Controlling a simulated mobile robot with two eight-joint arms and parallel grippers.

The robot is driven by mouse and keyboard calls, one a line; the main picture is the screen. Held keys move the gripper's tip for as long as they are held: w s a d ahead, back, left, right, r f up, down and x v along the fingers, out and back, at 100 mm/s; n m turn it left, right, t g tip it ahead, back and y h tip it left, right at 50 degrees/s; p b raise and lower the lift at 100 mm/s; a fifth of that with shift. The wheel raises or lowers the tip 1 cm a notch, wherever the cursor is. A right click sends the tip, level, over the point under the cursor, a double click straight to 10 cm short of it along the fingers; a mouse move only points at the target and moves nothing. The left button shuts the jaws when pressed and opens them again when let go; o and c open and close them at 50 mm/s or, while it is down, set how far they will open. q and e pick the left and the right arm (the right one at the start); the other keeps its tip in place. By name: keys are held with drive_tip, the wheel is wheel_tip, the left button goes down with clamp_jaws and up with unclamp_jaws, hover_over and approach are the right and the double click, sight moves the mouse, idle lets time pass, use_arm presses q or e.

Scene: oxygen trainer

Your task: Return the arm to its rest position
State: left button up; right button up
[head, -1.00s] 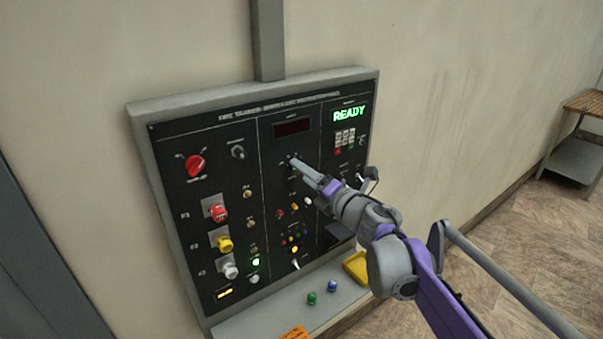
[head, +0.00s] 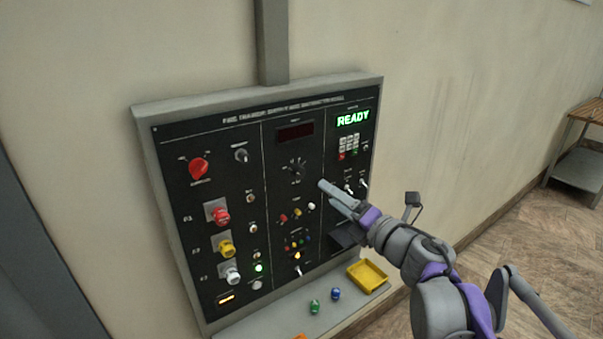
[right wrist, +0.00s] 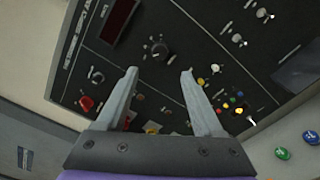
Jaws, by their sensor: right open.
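My right gripper (head: 332,194) is in front of the black control panel (head: 215,170), right of and below the rotary knob in its middle column. In the right wrist view its two fingers (right wrist: 160,75) stand apart with nothing between them. The black knob (right wrist: 158,50) shows beyond the fingertips, and it also shows in the head view (head: 296,168). The gripper looks clear of the panel. My left gripper is not in view.
A green READY display (head: 353,118) is lit at upper right. Red, yellow and white buttons line the panel's left. A grey shelf (head: 270,325) below holds a yellow tray (head: 384,275), a green piece (head: 314,306) and a blue piece (head: 336,294). A wooden-topped table (head: 590,110) stands far right.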

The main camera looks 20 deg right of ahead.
drive_tip(key=s+d+f+m+g+h, duration=0.1)
drive_tip(key=s+d+f+m+h, duration=0.3)
drive_tip(key=m, duration=0.5)
drive_tip(key=s+d+f+m+g+h, duration=0.1)
drive_tip(key=s+d+f+m+h, duration=0.15)
drive_tip(key=f+m+h, duration=0.55)
drive_tip(key=s+a+f+m+g+y, duration=0.3)
drive_tip(key=s+a+f+m+g, duration=0.1)
drive_tip(key=s+f, duration=0.5)
drive_tip(key=s+a+f+m+g+y, duration=0.2)
drive_tip(key=s+a+f+m+g, duration=0.3)
drive_tip(key=s+a+f+m, duration=0.1)
wheel_tip(320, 180, down, 3)
drive_tip(key=s+m, duration=0.1)
drive_tip(key=s, duration=0.1)
drive_tip(key=shift+s+f+y, duration=0.15)
drive_tip(key=shift+s+y, duration=0.2)
drive_tip(key=shift+y, duration=0.05)
